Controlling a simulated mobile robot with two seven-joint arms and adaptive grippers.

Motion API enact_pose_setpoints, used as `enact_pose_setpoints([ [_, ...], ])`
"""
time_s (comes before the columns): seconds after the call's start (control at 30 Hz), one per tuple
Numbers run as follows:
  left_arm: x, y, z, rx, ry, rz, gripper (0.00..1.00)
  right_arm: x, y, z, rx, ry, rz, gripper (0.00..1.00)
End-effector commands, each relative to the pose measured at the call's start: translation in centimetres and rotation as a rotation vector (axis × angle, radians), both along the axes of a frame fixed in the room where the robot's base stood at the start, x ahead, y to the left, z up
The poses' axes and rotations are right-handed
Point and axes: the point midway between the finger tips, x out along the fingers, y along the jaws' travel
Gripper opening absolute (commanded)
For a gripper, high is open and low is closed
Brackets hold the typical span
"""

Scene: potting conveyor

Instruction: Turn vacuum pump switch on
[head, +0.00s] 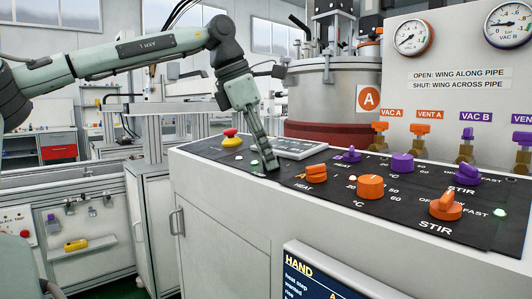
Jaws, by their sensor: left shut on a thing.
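My left gripper (270,165) reaches down from the upper left onto the left part of the black control panel (400,211). Its fingers are closed together and point down at the panel, shut on a small part there. The fingers hide this part, taken as the vacuum pump switch; its label and position cannot be read. The fingertips are left of the orange HEAT switch (316,173) and in front of a flat grey display unit (299,148). My right gripper is not in view.
A red emergency stop button (230,133) on a yellow base stands left of my fingers. Orange knobs (370,187) and purple knobs (402,162) fill the panel's right side. A steel vessel (334,88) marked A and orange valve handles (430,130) stand behind.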

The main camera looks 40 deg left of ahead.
Motion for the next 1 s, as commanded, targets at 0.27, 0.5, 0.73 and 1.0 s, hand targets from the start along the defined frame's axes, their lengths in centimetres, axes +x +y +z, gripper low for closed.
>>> enact_pose_setpoints([
  [0.27,0.0,0.0,0.1,0.003,-0.001,-0.005,0.01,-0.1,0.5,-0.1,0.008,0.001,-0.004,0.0],
  [0.5,0.0,0.0,0.1,0.003,-0.001,-0.004,0.42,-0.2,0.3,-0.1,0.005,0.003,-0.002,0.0],
  [0.73,0.0,0.0,0.0,0.002,-0.001,-0.005,0.51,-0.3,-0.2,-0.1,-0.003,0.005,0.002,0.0],
  [1.0,-0.3,0.2,1.2,0.003,-0.003,-0.004,0.51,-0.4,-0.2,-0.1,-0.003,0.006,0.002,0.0],
])
